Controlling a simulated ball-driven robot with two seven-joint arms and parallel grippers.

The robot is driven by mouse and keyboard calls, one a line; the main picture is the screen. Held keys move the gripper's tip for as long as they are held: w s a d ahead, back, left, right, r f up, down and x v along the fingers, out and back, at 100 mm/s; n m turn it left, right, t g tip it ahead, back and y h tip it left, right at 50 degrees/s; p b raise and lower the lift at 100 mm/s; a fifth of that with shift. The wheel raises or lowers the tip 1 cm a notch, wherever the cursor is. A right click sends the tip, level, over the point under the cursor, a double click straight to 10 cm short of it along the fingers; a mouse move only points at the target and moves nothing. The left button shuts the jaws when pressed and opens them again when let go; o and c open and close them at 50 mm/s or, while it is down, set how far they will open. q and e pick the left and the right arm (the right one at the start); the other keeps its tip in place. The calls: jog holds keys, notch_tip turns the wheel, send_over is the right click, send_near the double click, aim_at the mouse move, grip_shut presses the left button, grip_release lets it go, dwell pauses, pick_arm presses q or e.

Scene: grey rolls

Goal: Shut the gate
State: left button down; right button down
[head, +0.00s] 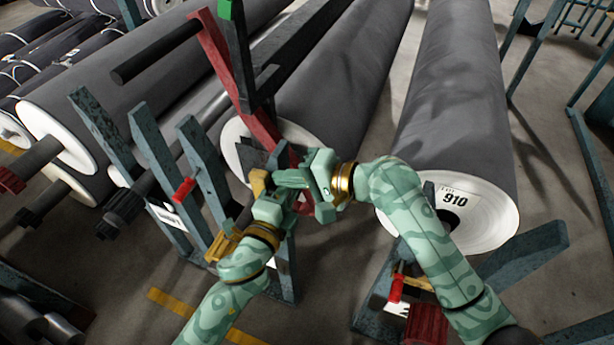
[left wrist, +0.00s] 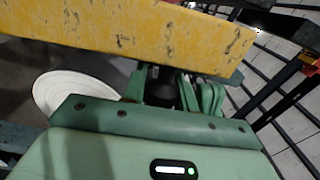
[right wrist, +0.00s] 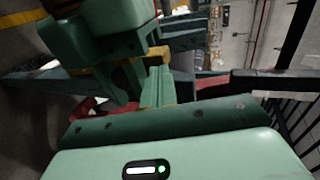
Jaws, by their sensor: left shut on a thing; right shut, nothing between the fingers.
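The bar that seems to be the gate is a long red beam (head: 258,125) slanting across the face of the middle grey roll (head: 335,85). A dark post with a green tip (head: 224,9) stands beside it. My left gripper (head: 280,185) is at the beam's lower end, shut on a dark part (left wrist: 160,90) that shows between its fingers in the left wrist view; which part cannot be told. My right gripper (head: 299,182) is close against the left one, its fingers (right wrist: 158,88) shut and empty.
Blue-grey rack uprights (head: 205,165) with a red handle (head: 183,190) stand just left. A scuffed yellow bar (left wrist: 130,35) crosses close before the left wrist. A roll labelled 910 (head: 450,110) lies right, a large grey roll (head: 130,85) left. Bare floor shows at front (head: 315,290).

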jog(key=shift+w+a+f, duration=0.15)
jog(key=shift+a+f, duration=0.05)
jog(key=shift+a, duration=0.25)
pick_arm(q)
jog(key=shift+f, duration=0.15)
jog(key=shift+s, duration=0.1)
pick_arm(e)
jog(key=shift+w+a+r, duration=0.15)
jog(key=shift+w+a, duration=0.05)
jog(key=shift+a, duration=0.5)
pick_arm(q)
jog(key=c, duration=1.3)
grip_release()
jog(key=shift+d, duration=0.1)
jog(key=shift+o, duration=1)
